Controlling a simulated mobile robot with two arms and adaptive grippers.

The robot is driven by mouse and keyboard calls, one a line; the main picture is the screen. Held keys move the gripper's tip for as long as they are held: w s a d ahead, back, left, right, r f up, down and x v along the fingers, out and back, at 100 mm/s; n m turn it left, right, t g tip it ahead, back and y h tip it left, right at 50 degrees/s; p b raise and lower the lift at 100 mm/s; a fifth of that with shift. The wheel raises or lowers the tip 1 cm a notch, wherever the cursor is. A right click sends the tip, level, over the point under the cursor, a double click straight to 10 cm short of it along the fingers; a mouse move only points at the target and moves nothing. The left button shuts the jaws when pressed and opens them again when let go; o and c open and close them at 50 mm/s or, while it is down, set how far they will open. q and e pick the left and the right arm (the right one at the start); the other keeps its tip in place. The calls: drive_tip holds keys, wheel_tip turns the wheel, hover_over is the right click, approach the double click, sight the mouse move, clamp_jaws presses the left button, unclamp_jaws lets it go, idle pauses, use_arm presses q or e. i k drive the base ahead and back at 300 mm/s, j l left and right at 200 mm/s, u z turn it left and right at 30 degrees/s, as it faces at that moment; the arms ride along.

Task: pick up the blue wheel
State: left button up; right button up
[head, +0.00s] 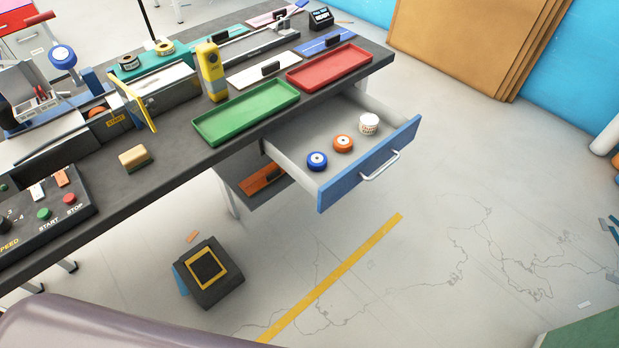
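A small blue wheel (317,160) with a pale centre lies in the open drawer (305,140), near its front left corner. The drawer has a blue front with a pale handle (380,166) and is pulled out from under the dark workbench. Neither of my grippers shows in the head view.
A green tray (247,112) and a red tray (330,67) lie on the bench above the drawer. A dark box (209,272) with a yellow square stands on the floor. Floor in front of the drawer is clear, with a yellow stripe (335,275).

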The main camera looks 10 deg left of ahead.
sight(316, 161)
drive_tip(key=u, duration=1.55)
drive_tip(key=l+u, duration=0.75)
drive_tip(key=u, duration=0.15)
drive_tip(key=l+u, duration=0.45)
drive_tip(key=k+l, duration=0.15)
drive_tip(key=l, duration=0.25)
drive_tip(key=k+l, duration=0.1)
drive_tip(key=l, duration=0.35)
drive_tip(key=k+l, duration=0.15)
drive_tip(key=l, duration=0.25)
drive_tip(key=k+l, duration=0.1)
drive_tip(key=l, duration=0.35)
drive_tip(key=k+l, duration=0.15)
drive_tip(key=l, duration=0.25)
drive_tip(key=k+l, duration=0.15)
drive_tip(key=l, duration=0.3)
